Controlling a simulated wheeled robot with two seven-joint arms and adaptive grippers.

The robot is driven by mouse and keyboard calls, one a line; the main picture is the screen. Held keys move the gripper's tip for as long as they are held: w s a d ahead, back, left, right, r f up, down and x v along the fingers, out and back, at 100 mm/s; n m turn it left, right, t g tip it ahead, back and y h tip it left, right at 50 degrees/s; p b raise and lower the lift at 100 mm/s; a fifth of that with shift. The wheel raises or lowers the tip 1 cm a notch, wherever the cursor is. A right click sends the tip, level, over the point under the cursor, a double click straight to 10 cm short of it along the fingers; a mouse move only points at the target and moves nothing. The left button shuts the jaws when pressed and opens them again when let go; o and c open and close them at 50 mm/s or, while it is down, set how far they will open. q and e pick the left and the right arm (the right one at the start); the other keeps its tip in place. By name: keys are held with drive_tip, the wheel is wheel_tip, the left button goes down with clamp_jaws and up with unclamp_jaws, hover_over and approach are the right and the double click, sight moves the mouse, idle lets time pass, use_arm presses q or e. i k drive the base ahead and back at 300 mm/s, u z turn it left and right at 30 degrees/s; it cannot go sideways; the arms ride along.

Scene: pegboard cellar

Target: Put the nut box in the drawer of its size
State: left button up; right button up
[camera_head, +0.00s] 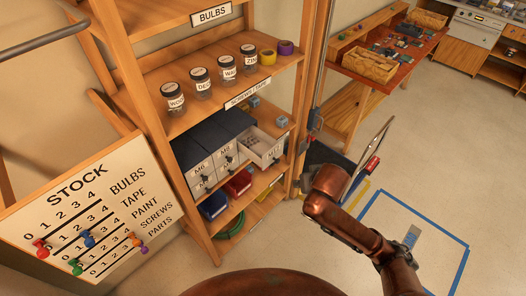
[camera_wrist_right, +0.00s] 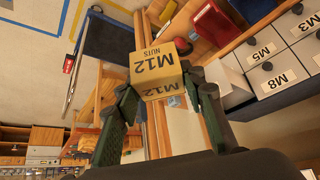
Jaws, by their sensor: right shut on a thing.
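The nut box (camera_wrist_right: 155,70) is a small yellow cardboard-coloured box marked "M12 NUTS" in the right wrist view. My right gripper (camera_wrist_right: 163,98) is shut on it, with one dark green finger on each side. I cannot make out the gripper or the box in the head view. A block of grey drawers (camera_head: 201,170) stands on the shelf, with labels such as M6 and M8. One drawer (camera_head: 262,143) at its right end is pulled out, with small things inside; its label is too small to read surely. My left gripper is in neither view.
The wooden shelf rack (camera_head: 225,245) also carries several jars (camera_head: 202,82), tape rolls and blue and red bins (camera_head: 238,183). A stock board (camera_head: 95,210) leans at left. A workbench (camera_head: 385,65) stands behind. The floor at right is open, with a blue taped outline (camera_head: 455,275).

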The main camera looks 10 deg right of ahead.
sight(261, 152)
drive_tip(key=z, duration=0.6)
drive_tip(key=i, duration=1.15)
drive_tip(key=u, duration=0.2)
